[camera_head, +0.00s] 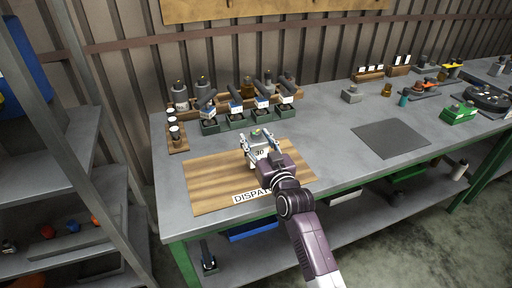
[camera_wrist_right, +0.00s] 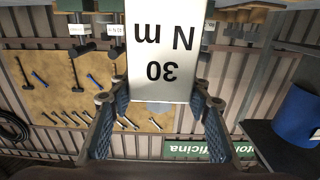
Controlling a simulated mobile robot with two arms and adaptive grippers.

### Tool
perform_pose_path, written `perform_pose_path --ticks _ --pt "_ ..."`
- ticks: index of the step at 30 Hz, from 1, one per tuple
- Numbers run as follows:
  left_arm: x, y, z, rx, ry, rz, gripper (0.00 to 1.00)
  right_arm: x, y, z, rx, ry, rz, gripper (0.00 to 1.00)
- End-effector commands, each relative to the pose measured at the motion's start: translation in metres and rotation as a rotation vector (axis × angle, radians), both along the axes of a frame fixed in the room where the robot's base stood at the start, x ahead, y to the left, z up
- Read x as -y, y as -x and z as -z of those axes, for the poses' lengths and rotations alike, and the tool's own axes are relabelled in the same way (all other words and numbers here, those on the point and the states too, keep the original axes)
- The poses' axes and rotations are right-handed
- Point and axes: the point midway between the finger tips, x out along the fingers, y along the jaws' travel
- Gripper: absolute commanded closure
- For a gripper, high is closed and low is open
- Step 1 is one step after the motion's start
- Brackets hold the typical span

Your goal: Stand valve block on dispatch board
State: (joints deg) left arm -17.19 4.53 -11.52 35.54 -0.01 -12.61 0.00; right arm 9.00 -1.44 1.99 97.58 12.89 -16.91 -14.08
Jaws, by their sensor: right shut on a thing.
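The valve block, a pale block with a "30" label (camera_head: 259,153), is between the fingers of my right gripper (camera_head: 260,144) over the dispatch board. In the right wrist view its white face reads "30 N m" upside down (camera_wrist_right: 163,55), between the two blue-padded fingers (camera_wrist_right: 160,120). The right gripper is shut on it. The dispatch board (camera_head: 207,177) is a striped wooden board at the bench's front left, with a "DISPATCH" label partly hidden by my arm. I cannot tell whether the block touches the board. My left gripper is out of view.
Several green holders with dark-handled tools (camera_head: 236,121) stand just behind the board. A small wooden rack (camera_head: 178,144) with cups is at the left. A dark grey mat (camera_head: 391,138) lies to the right, with clear bench between it and the board. A metal shelf stands left.

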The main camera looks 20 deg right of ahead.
Motion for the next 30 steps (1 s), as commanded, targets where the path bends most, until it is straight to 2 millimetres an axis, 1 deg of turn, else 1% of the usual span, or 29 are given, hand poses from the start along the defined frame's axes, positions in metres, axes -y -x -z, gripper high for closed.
perform_pose_path --ticks 3,6,17,18,22,30 --pt "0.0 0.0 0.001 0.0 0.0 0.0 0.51 0.0 0.0 0.015 0.005 0.0 0.0 1.0" --pt "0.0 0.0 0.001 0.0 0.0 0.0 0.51 0.0 0.0 0.022 0.007 0.002 0.001 1.0" --pt "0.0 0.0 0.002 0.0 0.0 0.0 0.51 0.0 0.0 0.025 0.009 0.001 0.001 1.0" --pt "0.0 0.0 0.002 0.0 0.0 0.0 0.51 0.0 0.0 0.032 -0.003 0.001 0.0 0.54" --pt "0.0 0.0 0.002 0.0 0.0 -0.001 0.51 0.0 0.0 0.031 -0.003 0.001 0.0 0.39" --pt "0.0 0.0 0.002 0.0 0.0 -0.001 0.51 0.0 0.0 0.031 -0.003 0.0 0.0 0.38"
